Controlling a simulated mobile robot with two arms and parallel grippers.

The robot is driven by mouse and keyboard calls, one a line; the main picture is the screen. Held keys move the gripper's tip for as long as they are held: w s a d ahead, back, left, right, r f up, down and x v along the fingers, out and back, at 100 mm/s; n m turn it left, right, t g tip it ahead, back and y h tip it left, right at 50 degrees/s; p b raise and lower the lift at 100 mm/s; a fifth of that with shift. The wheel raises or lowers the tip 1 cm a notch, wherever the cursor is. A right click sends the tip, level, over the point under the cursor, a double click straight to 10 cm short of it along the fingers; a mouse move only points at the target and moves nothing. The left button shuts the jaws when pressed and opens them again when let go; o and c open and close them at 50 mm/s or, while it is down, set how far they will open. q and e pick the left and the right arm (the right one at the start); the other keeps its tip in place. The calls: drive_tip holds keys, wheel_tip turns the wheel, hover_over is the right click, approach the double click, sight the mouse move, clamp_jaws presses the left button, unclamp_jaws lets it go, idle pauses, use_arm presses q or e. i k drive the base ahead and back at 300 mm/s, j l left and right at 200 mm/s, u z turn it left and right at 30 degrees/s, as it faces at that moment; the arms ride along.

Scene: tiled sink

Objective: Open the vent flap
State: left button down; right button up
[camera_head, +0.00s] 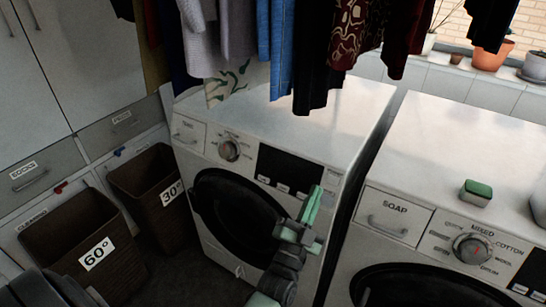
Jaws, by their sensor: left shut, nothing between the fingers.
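I cannot make out a vent flap in this view. My left gripper (311,208), with mint-green fingers, is shut and empty. It shows in front of the right side of the left washing machine (330,150), below its dark display and beside its round black door (235,215). I cannot tell whether it touches the machine. My right gripper is not in view.
A second washing machine (455,140) stands at the right, with a green-topped sponge (476,193) on it. Clothes (285,45) hang above the left machine. Brown baskets marked 60° (60,240) and 30° (145,180) stand at the left. Potted plants (491,56) are at the back right.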

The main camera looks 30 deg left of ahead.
sight(224, 258)
drive_tip(key=u, duration=1.5)
